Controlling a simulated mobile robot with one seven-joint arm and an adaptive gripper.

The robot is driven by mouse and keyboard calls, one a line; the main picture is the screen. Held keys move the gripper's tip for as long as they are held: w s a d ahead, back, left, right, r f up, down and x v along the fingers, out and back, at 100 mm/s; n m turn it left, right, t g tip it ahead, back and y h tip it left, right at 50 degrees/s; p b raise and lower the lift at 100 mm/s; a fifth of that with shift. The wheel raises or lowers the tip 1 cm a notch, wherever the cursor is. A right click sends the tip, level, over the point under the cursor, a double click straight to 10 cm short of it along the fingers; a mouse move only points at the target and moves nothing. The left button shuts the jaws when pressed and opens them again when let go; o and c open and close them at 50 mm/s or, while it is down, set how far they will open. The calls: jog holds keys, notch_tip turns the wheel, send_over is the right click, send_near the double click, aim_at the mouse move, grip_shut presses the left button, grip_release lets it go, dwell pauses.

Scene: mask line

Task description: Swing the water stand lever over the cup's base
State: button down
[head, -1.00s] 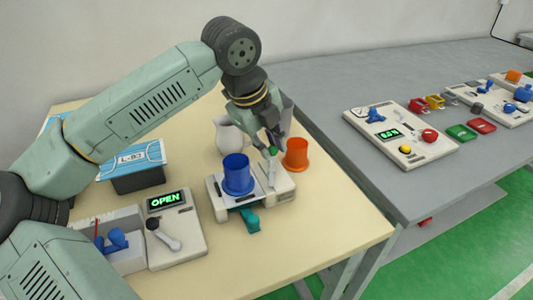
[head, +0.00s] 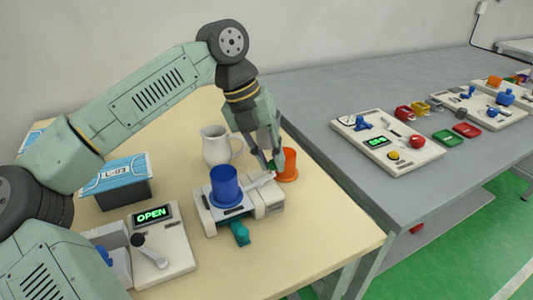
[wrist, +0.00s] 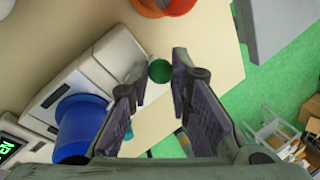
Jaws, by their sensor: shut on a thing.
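The water stand (head: 268,201) is a low off-white unit on the cream table. A blue cup (head: 224,184) with a flared foot stands upright on its left part; the cup also shows in the wrist view (wrist: 80,128). The stand's white lever (head: 256,182) slants up to the right, toward my gripper, clear of the cup. My gripper (head: 273,165) is at the stand's far right, shut on the lever's green knob (wrist: 160,71), which sits between the fingertips. A teal part (head: 240,233) sticks out at the stand's front. The fingers partly hide the lever's end.
An orange cup (head: 287,166) stands close behind my gripper. A white pitcher (head: 216,147) is behind the stand. A box of blue masks (head: 118,180) and an OPEN display panel (head: 153,215) are on the left. A grey bench (head: 340,95) lies right.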

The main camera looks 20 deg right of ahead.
jog(key=shift+s+d+r+m+g, duration=0.1)
jog(key=shift+m+g, duration=0.05)
jog(key=shift+m, duration=0.4)
jog(key=shift+s+d+m+g, duration=0.1)
jog(key=shift+m+g, duration=0.05)
jog(key=shift+m, duration=0.4)
jog(key=shift+s, duration=0.1)
jog(key=c, duration=1.5)
grip_release()
jog(key=shift+y, duration=0.3)
jog(key=shift+o, duration=0.2)
jog(key=shift+a, duration=0.1)
jog(key=v, duration=1.2)
